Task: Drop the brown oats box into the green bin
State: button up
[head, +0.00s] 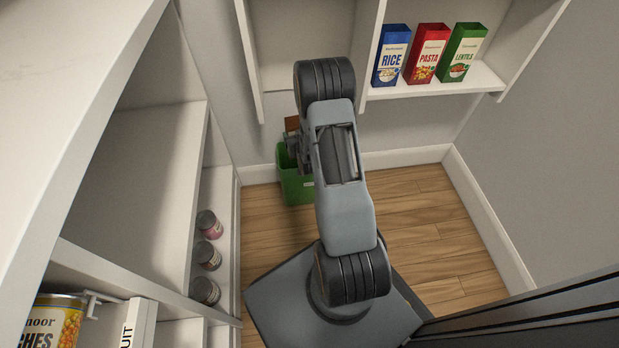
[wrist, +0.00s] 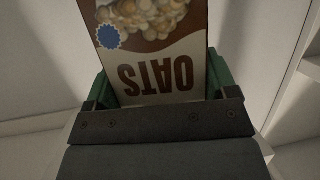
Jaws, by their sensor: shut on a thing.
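The brown oats box (wrist: 160,55) is in my gripper (wrist: 160,98), its OATS lettering upside down in the wrist view. In the head view only a small brown part of the box (head: 292,124) shows beside my arm. My gripper (head: 293,148) is shut on the box and is partly hidden behind my arm. The green bin (head: 298,188) stands on the floor by the back wall, just below my gripper in the head picture, its right part hidden by my arm. Dark green edges show on both sides of the box in the wrist view; I cannot tell whether the box is over the opening.
A rice box (head: 391,58), a pasta box (head: 427,56) and a lentils box (head: 462,55) stand on the back shelf (head: 440,88). Several cans (head: 208,254) stand on the left shelves. The wooden floor (head: 425,225) to the right is clear up to the skirting.

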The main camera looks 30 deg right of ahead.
jog(key=d+r+h, duration=0.1)
jog(key=d, duration=0.7)
notch_tip(320, 180, down, 13)
jog(key=b, duration=0.7)
jog(key=shift+w+a+r+m+g, duration=0.2)
jog(key=shift+w+a+m+g, duration=0.1)
jog(key=shift+w, duration=0.1)
jog(key=o, duration=0.9)
jog(key=p+v, duration=0.4)
jog(key=v, duration=0.9)
jog(key=shift+s+r+p, duration=0.15)
jog(key=shift+s+p, duration=0.25)
